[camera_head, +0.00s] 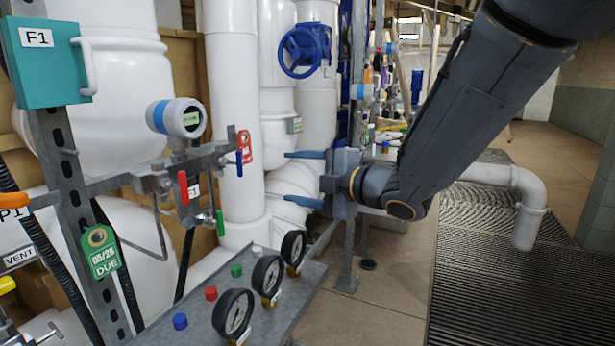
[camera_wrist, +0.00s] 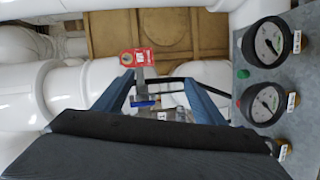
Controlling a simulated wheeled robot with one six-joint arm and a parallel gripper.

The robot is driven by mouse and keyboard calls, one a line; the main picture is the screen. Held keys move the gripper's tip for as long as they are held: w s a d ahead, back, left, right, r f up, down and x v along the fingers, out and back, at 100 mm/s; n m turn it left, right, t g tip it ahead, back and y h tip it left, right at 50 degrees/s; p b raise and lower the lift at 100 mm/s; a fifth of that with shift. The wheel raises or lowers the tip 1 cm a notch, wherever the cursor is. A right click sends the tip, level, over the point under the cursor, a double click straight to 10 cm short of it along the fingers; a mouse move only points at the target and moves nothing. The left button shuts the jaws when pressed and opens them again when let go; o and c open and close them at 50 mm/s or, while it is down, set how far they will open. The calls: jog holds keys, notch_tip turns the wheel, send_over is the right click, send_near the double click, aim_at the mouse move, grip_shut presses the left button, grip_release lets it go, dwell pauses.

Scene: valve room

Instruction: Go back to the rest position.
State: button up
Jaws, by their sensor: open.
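My gripper (camera_head: 288,177) is open and empty, with its two blue fingers one above the other and pointing left. It is in front of the white pipes, to the right of the small valve manifold and above the far end of the gauge panel. In the wrist view my gripper (camera_wrist: 158,82) has its fingers spread, with nothing held between them. A red tag (camera_wrist: 137,57) and a blue lever (camera_wrist: 143,103) show in the gap beyond the fingers. My arm comes in from the upper right of the head view.
The valve manifold (camera_head: 150,182) has red, blue and green levers, with a round transmitter (camera_head: 180,118) above. The gauge panel (camera_head: 190,338) carries three gauges and coloured buttons. A blue handwheel (camera_head: 303,50) is behind. Open floor (camera_head: 385,315) and a grating (camera_head: 470,260) lie right.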

jog(key=s+d+f+m+g+h+p, duration=0.1)
jog(key=s+d+f+m+h, duration=0.1)
jog(key=d+f+m+h, duration=0.55)
jog(key=s+d+f+m+g+h+p, duration=0.1)
jog(key=s+d+f+m+h+p, duration=0.25)
jog(key=d+m, duration=0.75)
jog(key=s+d+f+m+g, duration=0.2)
jog(key=s, duration=0.4)
jog(key=s+d+f+m+g+h, duration=0.1)
jog(key=s+d+f+m+g, duration=0.1)
jog(key=s, duration=0.5)
jog(key=s+d+f+m+g, duration=0.2)
jog(key=s+m+g, duration=0.1)
jog(key=s, duration=0.4)
jog(key=shift+s+d+m+g+h, duration=0.2)
jog(key=shift+d+m+g+h, duration=0.15)
jog(key=shift+g, duration=0.25)
